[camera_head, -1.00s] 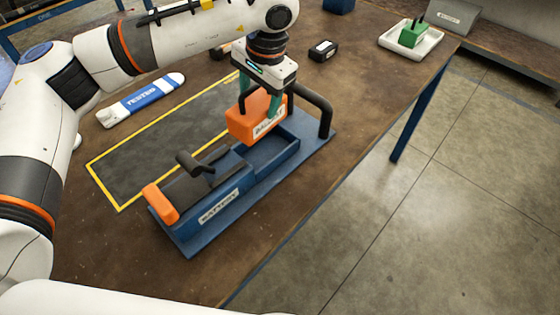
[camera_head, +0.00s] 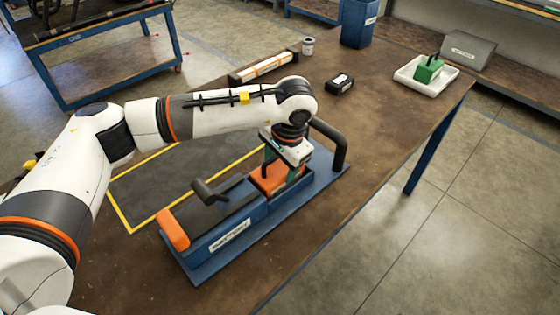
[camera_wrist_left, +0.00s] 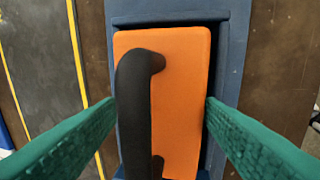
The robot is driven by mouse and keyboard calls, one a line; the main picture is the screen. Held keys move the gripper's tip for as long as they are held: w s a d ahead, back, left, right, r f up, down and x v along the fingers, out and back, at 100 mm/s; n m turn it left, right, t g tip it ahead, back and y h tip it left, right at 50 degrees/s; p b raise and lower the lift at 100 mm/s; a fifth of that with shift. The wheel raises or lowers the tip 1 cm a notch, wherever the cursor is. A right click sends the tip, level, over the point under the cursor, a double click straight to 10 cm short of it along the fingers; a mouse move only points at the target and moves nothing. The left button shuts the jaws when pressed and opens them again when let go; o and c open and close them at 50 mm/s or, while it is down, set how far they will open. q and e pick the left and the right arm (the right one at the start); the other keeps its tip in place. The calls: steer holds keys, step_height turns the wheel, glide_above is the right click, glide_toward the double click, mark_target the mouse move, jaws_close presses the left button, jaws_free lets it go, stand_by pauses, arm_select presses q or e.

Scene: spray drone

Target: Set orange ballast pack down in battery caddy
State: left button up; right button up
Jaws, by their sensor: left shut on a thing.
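The orange ballast pack (camera_head: 268,181) sits within the right-hand compartment of the blue battery caddy (camera_head: 264,209). In the left wrist view the pack (camera_wrist_left: 186,95), with its black handle, is framed by the caddy's blue walls (camera_wrist_left: 233,75). Whether it touches the compartment floor is hidden. My left gripper (camera_head: 279,178) is above the caddy, its green fingers shut on the two sides of the pack; they also show in the left wrist view (camera_wrist_left: 160,102). My right gripper is not in view.
A black bow handle (camera_head: 341,145) rises at the caddy's right end. A dark battery with a black handle (camera_head: 208,191) and orange end (camera_head: 173,229) fills the left part. A small black box (camera_head: 341,84) and a white tray (camera_head: 408,79) with a green block stand farther back.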

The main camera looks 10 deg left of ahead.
arm_select(q)
steer(key=shift+r, duration=0.15)
steer(key=o, duration=1.6)
steer(key=shift+f, duration=0.2)
steer(key=shift+c, duration=0.2)
steer(key=shift+d+r, duration=0.1)
steer(key=shift+r, duration=0.3)
step_height(320, 180, up, 11)
steer(key=s+d, duration=0.1)
steer(key=shift+s+d+r+b, duration=0.15)
steer(key=shift+s+d+b, duration=0.05)
steer(key=shift+d+b, duration=0.25)
